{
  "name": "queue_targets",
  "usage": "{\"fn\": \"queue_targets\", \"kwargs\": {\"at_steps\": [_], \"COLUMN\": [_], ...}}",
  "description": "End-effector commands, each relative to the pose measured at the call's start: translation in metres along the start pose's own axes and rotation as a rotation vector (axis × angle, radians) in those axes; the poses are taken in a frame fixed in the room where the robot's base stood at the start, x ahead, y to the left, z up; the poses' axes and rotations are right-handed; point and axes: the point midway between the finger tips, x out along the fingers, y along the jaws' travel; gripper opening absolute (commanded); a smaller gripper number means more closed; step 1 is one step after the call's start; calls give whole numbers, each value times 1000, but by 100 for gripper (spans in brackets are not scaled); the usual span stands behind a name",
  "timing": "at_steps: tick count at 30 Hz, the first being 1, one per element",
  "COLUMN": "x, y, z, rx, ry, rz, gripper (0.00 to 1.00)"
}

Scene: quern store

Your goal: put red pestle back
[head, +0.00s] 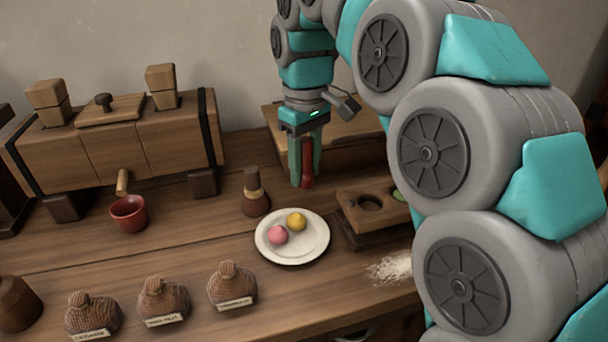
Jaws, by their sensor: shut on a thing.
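My gripper (304,170) points down over the back of the wooden counter, behind the white plate. It is shut on the red pestle (308,165), which is upright between the fingers. The fingers hide part of the pestle, and I cannot tell whether its lower end touches the counter. A wooden block with round holes (358,217) stands to the right of the gripper, partly hidden by my arm. One of its holes looks empty and dark, and something green shows at its right.
A white plate (292,257) holds a pink ball (278,235) and a yellow ball (296,222). A brown bottle (254,195) stands left of the gripper. A red cup (129,213) sits under a barrel's spigot. Labelled jars (231,287) line the front. Pale grains (390,268) lie near my arm.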

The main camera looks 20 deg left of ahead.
Motion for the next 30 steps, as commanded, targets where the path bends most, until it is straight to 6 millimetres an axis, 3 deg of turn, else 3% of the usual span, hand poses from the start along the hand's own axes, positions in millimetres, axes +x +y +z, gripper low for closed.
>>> {"fn": "queue_targets", "kwargs": {"at_steps": [8, 18, 30], "x": [2, 29, 33], "y": [6, 6, 6], "z": [-10, -9, -10], "rx": [0, 1, 1], "ry": [-3, -3, 0], "rz": [-1, -3, 0], "gripper": [0, 0, 0]}}
